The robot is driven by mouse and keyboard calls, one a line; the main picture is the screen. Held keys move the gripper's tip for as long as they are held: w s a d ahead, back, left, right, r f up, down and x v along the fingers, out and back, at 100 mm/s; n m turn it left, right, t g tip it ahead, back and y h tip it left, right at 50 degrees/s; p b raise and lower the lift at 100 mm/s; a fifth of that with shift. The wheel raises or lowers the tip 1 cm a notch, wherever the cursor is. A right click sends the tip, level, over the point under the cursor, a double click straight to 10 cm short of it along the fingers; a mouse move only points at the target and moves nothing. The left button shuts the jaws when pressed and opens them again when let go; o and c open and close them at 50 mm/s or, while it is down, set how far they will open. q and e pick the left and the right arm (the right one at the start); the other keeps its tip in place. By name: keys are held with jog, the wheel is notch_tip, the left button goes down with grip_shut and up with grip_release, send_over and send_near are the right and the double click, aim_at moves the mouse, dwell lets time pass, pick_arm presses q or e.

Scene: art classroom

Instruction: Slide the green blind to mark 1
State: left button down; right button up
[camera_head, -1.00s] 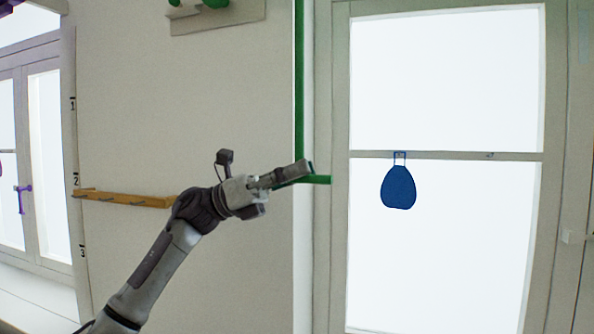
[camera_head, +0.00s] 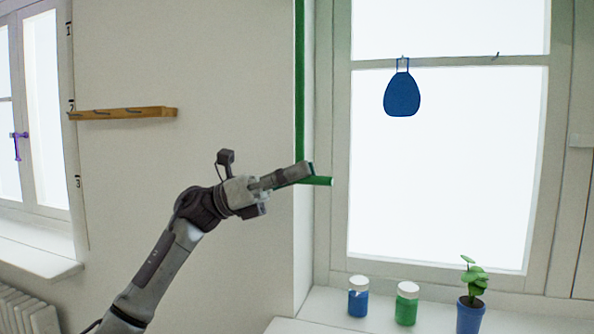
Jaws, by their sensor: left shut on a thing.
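The green blind (camera_head: 299,90) shows as a narrow vertical green strip at the left edge of the right window recess, running up out of view. A green bar (camera_head: 322,181) sticks out to the right at its lower end. My left gripper (camera_head: 307,170) is shut at this bar, and its fingers hide part of it. Marks 1 (camera_head: 68,29), 2 (camera_head: 71,105) and 3 (camera_head: 78,182) run down the wall edge beside the left window. In the picture, the bar is about level with mark 3. My right gripper is not in view.
A wooden hook rail (camera_head: 125,112) is on the wall. A blue pouch (camera_head: 402,95) hangs in the right window. A blue jar (camera_head: 358,300), a green jar (camera_head: 406,306) and a potted plant (camera_head: 470,312) stand on the sill below. A purple handle (camera_head: 16,146) is on the left window.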

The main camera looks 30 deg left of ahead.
pick_arm(q)
jog(key=shift+f, duration=0.15)
jog(key=c, duration=1.4)
grip_release()
jog(key=shift+w, duration=0.1)
jog(key=shift+o, duration=1.3)
jog(key=shift+w+a, duration=0.1)
jog(key=shift+w, duration=0.05)
jog(key=v, duration=1.2)
